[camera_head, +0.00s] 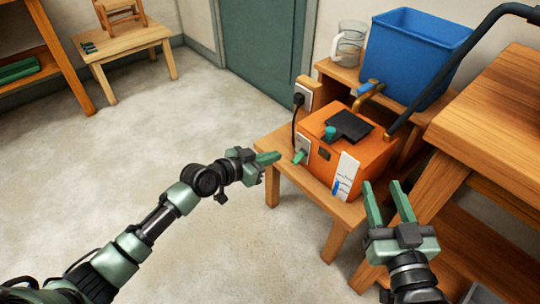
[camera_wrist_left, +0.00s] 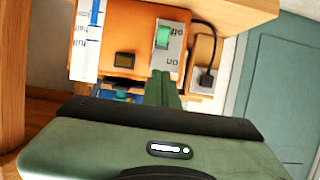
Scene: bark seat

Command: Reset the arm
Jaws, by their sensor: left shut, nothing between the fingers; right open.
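My left gripper (camera_head: 268,158) is in the middle of the head view, its green fingers closed together and empty. They point toward the left side of an orange box (camera_head: 330,172) with a green switch (camera_head: 300,157) on a white plate. In the left wrist view the shut fingers (camera_wrist_left: 165,88) appear just in front of this switch (camera_wrist_left: 163,35), which is marked off and on; whether they touch it I cannot tell. My right gripper (camera_head: 384,185) is at the lower right, its two fingers spread apart and empty, in front of the box.
The box stands on a low wooden stand (camera_head: 290,170). A blue bin (camera_head: 415,55) and a glass jug (camera_head: 349,45) are behind it on a wooden shelf. A wooden table (camera_head: 495,110) is at right. The floor (camera_head: 150,130) at left is clear.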

